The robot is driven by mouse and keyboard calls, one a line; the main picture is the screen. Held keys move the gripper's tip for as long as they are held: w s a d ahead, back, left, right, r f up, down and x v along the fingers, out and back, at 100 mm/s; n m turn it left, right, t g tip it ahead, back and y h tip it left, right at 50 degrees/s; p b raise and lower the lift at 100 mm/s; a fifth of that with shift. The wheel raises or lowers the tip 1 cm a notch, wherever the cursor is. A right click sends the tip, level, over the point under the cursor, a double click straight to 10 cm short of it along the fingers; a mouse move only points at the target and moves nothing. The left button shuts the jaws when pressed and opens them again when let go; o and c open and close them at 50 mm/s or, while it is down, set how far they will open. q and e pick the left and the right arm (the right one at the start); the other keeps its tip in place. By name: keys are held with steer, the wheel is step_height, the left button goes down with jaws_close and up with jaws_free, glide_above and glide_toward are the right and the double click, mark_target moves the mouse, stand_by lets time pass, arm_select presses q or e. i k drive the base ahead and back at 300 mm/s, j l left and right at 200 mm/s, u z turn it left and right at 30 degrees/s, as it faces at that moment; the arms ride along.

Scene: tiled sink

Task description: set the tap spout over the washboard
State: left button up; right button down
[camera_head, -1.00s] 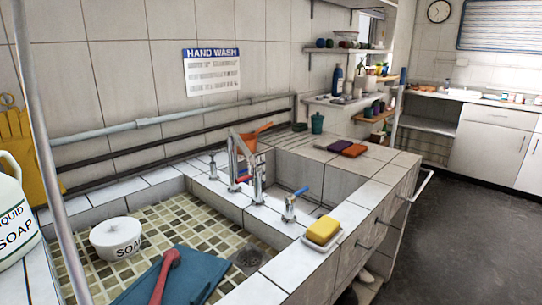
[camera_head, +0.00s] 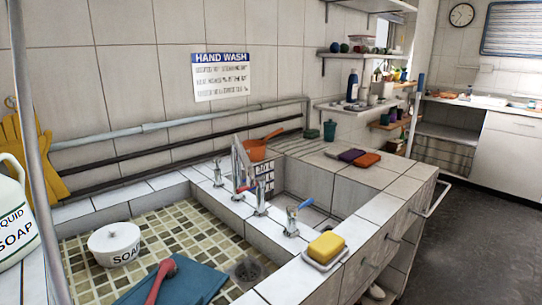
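The metal tap spout (camera_head: 241,160) rises above the tiled divider between the two basins and leans toward the back left. Its base (camera_head: 261,199) stands on the divider between a left tap post (camera_head: 217,174) and a right tap (camera_head: 291,222). I cannot clearly identify the washboard; a ribbed grey surface (camera_head: 294,146) lies behind the right basin. Neither of my grippers shows in the head view.
The left mosaic basin holds a white soap bowl (camera_head: 114,244), a blue cloth (camera_head: 190,285) and a red-handled tool (camera_head: 160,278). A yellow sponge (camera_head: 326,246) sits on the front rim. An orange pan (camera_head: 257,149) stands behind the spout. A soap jug (camera_head: 14,215) is at left.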

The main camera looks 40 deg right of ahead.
mark_target(250, 174)
steer(key=l, duration=0.7)
steer(key=k+l, duration=0.15)
steer(key=l, duration=0.6)
